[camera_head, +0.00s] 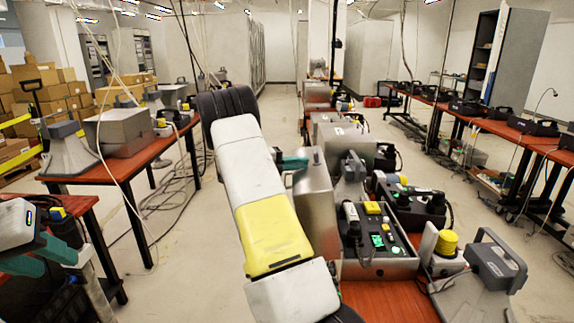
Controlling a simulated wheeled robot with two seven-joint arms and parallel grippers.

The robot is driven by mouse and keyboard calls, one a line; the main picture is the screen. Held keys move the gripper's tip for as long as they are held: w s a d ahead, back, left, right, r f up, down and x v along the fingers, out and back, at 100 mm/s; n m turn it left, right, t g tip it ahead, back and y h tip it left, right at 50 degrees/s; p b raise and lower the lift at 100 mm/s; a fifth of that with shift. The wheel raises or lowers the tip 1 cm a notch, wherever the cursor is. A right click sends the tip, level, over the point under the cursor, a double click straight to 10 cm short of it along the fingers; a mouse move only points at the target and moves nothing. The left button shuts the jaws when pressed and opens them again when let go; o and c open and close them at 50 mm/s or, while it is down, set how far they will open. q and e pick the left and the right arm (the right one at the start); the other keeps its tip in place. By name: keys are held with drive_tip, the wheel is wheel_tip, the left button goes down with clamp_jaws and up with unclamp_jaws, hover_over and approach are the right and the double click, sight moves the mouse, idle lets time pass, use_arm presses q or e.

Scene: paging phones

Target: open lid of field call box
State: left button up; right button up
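The field call box (380,268) sits on the red-brown table at the lower centre right. Its inside panel shows a handset, green lit parts and a yellow part. A grey metal lid (318,205) stands about upright at the box's left side, so the box looks open. My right gripper (290,163) shows only as a teal piece at the lid's upper left edge; my white and yellow arm hides the rest. I cannot tell whether it touches or grips the lid. My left gripper (40,257), with teal fingers, is at the far left, away from the box; its opening is unclear.
A grey horn speaker (490,266) and a yellow-topped beacon (447,244) stand close to the box's right. A black device (412,203) and more metal boxes (345,140) are behind it. A table with a metal case (118,132) stands left; the aisle floor between is clear except for cables.

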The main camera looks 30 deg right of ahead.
drive_tip(key=a, duration=0.1)
drive_tip(key=a+f, duration=0.1)
drive_tip(key=a, duration=0.2)
drive_tip(key=shift+w+a+f, duration=0.15)
drive_tip(key=shift+a+f, duration=0.2)
drive_tip(key=shift+f, duration=0.05)
drive_tip(key=a+r, duration=0.1)
drive_tip(key=a, duration=0.6)
drive_tip(key=shift+w+r, duration=0.25)
drive_tip(key=shift+w, duration=0.1)
drive_tip(key=shift+a, duration=0.1)
drive_tip(key=shift+c, duration=0.2)
